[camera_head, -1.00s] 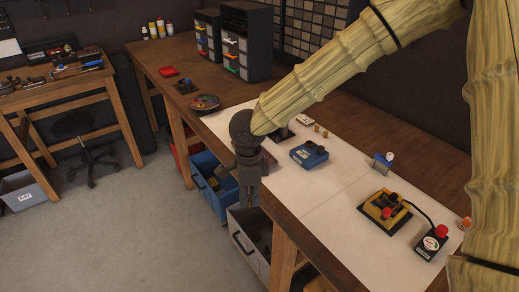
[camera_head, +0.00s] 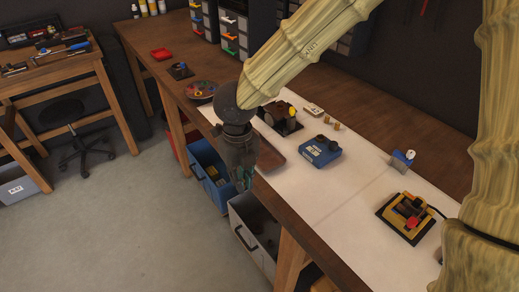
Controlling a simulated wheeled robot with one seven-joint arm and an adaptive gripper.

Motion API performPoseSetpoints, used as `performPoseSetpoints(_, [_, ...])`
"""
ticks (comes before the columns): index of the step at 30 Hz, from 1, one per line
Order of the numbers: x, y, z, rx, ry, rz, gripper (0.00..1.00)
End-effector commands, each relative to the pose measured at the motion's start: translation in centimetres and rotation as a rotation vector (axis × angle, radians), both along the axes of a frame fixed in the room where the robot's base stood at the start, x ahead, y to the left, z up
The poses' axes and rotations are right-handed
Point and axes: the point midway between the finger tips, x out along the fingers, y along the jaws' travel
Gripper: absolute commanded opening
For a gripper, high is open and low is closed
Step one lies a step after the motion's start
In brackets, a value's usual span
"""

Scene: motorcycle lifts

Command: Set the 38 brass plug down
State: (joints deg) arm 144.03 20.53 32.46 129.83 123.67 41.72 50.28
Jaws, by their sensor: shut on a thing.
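My gripper (camera_head: 243,182) points down at the bench's front edge, above the floor side, left of a brown wooden tray (camera_head: 270,157). It is shut; the 38 brass plug between its fingers cannot be made out at this size, only a small teal patch near the fingertips. A blue block (camera_head: 320,150) with dark round tops lies on the mat, right of the gripper.
A black device (camera_head: 281,118) with a tan disc stands behind the tray. A yellow-and-black unit (camera_head: 406,216) and a small blue stand (camera_head: 402,160) are further right. Blue (camera_head: 211,175) and grey (camera_head: 250,235) bins sit below the bench edge. Bare mat lies between block and yellow unit.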

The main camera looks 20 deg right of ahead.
Motion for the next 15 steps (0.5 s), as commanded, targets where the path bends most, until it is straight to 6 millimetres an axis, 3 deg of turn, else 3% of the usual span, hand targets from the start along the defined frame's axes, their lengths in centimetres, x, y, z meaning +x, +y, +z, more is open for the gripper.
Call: performPoseSetpoints(15, [7.3,-8.0,-0.6,0.001,-0.001,-0.031,0.0])
